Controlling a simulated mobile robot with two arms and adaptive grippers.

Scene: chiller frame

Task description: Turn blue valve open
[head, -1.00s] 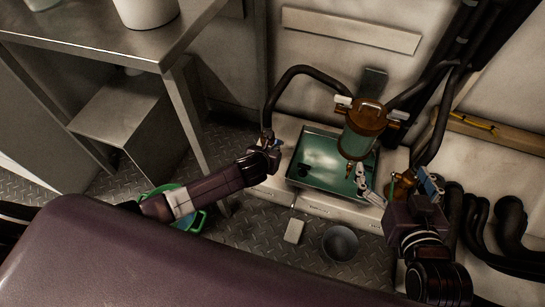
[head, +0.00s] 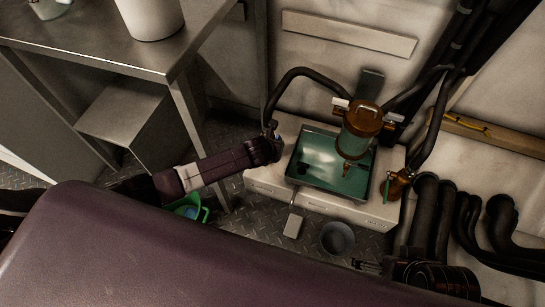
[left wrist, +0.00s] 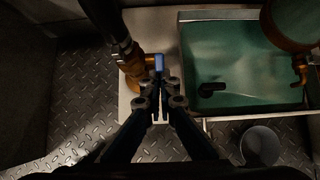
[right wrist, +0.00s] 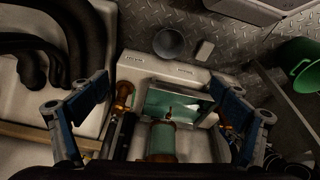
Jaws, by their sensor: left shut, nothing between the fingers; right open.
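The blue valve handle (left wrist: 159,63) shows in the left wrist view on a brass fitting (left wrist: 133,68) under a black hose. It points down the picture, just ahead of the fingertips of my left gripper (left wrist: 161,90). That gripper is shut and empty; I cannot tell whether it touches the handle. My right gripper (right wrist: 160,103) is open and empty. In the head view it (head: 362,264) is low, in front of the chiller frame (head: 330,209).
A green tray (head: 313,184) lies in the frame under a brass-topped glass cylinder (head: 353,141). A second brass valve with a green handle (head: 386,188) is at the right. A grey bucket (head: 337,238) and a green bucket (head: 203,212) stand on the floor. A metal table (head: 95,48) is at the left.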

